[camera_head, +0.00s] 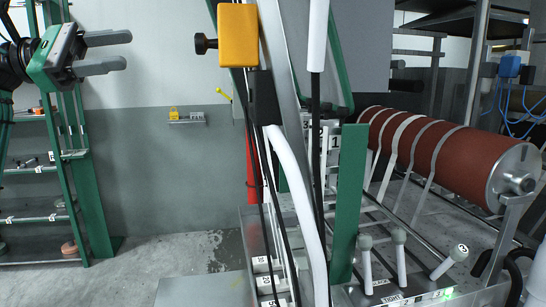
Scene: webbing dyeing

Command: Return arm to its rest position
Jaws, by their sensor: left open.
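My left gripper (126,50) is at the upper left of the head view, with a green body and two grey fingers pointing right. The fingers are apart with nothing between them, so it is open and empty. It is in the air in front of the pale wall and the green shelf rack, touching nothing that I can see. The black wrist of my left arm (14,62) comes in from the left edge. The rest of that arm is out of view. My right gripper is not in view.
A yellow box (239,35) hangs at the top middle. A green shelf rack (88,170) stands left. Open floor (150,262) lies between rack and machine.

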